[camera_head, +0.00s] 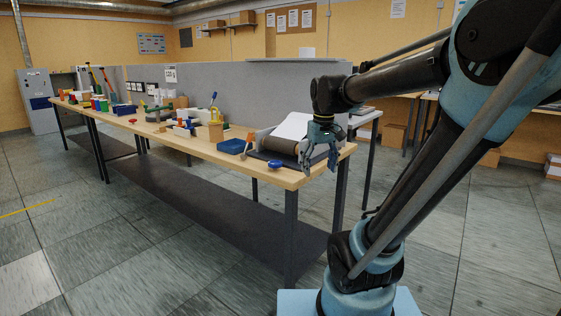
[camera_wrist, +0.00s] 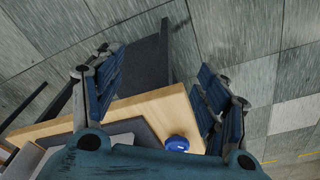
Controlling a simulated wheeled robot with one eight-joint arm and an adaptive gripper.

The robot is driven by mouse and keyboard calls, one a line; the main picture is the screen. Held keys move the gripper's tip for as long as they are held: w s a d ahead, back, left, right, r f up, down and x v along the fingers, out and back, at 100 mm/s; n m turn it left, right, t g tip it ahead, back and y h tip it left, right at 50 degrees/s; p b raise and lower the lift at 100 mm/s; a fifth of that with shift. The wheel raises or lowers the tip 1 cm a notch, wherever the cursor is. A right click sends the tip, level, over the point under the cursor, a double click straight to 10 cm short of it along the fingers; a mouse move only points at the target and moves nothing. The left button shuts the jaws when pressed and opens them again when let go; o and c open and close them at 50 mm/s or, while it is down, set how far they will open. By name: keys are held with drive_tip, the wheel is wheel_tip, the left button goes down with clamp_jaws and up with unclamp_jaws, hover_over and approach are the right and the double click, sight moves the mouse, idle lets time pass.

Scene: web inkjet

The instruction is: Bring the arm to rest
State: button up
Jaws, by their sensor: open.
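My gripper (camera_head: 318,157) hangs at the near right end of the long wooden table (camera_head: 208,153) in the head view, fingers pointing down. In the wrist view my gripper (camera_wrist: 160,95) has its two blue ribbed fingers spread wide apart, with nothing between them but the table corner and floor behind. My arm reaches up and over from its light blue base at the right. Beside the fingers stands a dark roller device with white paper (camera_head: 293,125). A small blue round object (camera_head: 274,164) lies at the table's front edge; it also shows in the wrist view (camera_wrist: 176,143).
A blue tray (camera_head: 232,146) and a small cardboard box (camera_head: 215,131) stand left of the roller device. Several tools and bins line the table further back. A grey partition (camera_head: 230,85) runs behind it. The tiled floor in front is clear.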

drive_tip(key=s+d+f+m+t, duration=0.1)
drive_tip(key=s+d+f+m, duration=0.2)
drive_tip(key=s+f, duration=1.1)
drive_tip(key=d+f, duration=0.1)
drive_tip(key=d, duration=0.2)
drive_tip(key=shift+s+d, duration=0.15)
drive_tip(key=shift+s, duration=0.2)
drive_tip(key=shift+f, duration=0.1)
drive_tip(key=shift+w+f, duration=0.2)
drive_tip(key=shift+w, duration=0.25)
